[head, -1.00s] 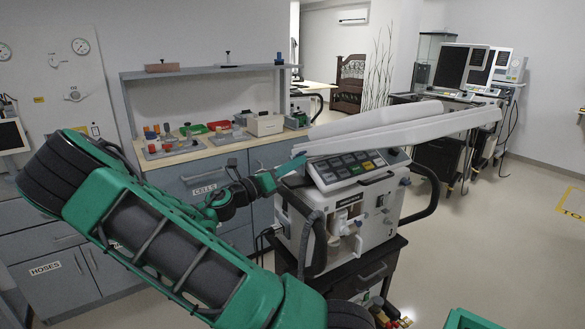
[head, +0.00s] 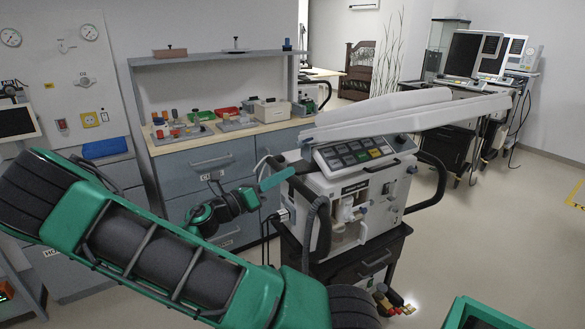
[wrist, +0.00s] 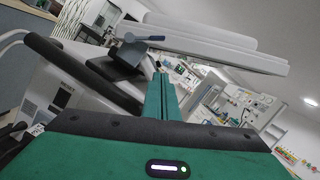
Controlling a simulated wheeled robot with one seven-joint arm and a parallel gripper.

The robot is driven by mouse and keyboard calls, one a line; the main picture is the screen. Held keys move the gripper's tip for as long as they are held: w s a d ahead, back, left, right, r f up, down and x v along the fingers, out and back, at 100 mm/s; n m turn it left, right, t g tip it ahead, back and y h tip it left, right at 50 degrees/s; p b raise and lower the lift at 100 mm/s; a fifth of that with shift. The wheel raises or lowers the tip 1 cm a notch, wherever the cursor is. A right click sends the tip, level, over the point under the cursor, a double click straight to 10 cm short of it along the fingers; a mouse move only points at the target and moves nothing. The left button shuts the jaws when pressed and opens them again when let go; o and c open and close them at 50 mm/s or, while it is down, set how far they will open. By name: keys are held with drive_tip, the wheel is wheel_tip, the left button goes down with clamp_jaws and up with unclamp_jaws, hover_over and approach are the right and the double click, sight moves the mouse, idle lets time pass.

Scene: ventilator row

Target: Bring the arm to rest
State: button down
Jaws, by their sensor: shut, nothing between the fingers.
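My green and black arm reaches across the left and middle of the head view. My gripper (head: 277,179) points right, with its green tip just left of the ventilator (head: 345,205) and clear of the bench. In the wrist view my gripper (wrist: 160,88) shows as narrow green fingers pressed together, with nothing between them. The ventilator stands on a dark cart, with a keypad panel (head: 360,152) and long white slabs (head: 410,112) above it. Whether the fingertip touches the ventilator's side cannot be told.
A bench (head: 228,135) with coloured parts and trays stands behind the gripper, above blue-grey drawers. A black handle rail (head: 432,185) curves from the ventilator's right side. More machines (head: 480,60) stand at the back right. Floor at the right is open.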

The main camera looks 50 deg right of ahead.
drive_tip(key=shift+v, duration=0.75)
drive_tip(key=shift+s+f, duration=0.1)
